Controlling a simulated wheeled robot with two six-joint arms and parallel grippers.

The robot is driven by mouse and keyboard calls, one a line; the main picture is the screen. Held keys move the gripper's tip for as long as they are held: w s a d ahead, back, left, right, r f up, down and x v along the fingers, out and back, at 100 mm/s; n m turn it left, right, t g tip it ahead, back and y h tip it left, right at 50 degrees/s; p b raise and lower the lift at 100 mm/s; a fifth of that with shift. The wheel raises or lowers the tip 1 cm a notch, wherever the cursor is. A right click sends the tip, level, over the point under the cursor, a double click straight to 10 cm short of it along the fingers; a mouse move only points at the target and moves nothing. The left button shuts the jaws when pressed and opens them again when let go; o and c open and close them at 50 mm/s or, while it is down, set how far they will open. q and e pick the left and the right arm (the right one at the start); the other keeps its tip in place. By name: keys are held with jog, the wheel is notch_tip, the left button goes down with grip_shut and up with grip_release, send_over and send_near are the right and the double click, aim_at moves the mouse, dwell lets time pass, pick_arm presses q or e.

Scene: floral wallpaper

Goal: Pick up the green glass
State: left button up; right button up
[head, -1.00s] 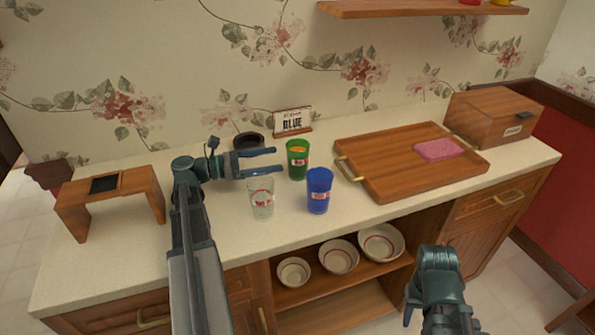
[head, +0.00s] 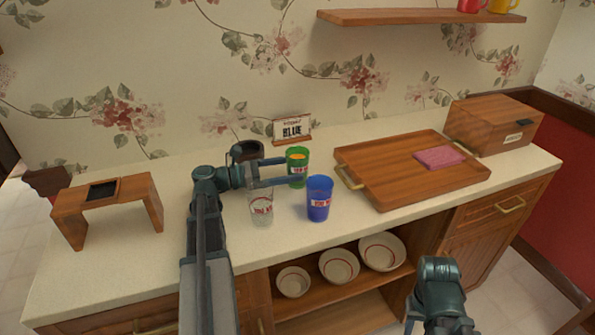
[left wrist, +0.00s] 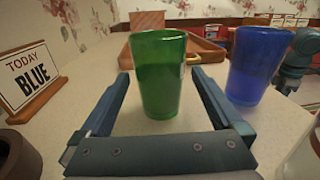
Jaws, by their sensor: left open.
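The green glass (head: 297,168) stands upright on the counter, with something orange showing at its top in the head view. In the left wrist view the green glass (left wrist: 160,75) stands between the two fingers. My left gripper (head: 290,172) is open, one finger on each side of the glass, with a gap to it; it also shows in the left wrist view (left wrist: 163,95). The blue glass (head: 319,198) stands just right and in front, and a clear glass (head: 261,207) stands in front of the gripper. My right arm shows at lower right; its fingertips are hidden.
A "TODAY BLUE" sign (head: 292,129) and a dark bowl (head: 246,150) stand behind the glasses. A wooden tray (head: 385,190) with a pink sponge (head: 439,157) lies right. A wooden box (head: 495,125) is at far right, a small wooden stand (head: 140,189) at left.

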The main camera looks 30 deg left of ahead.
pick_arm(q)
jog(key=shift+x, duration=1.1)
grip_shut()
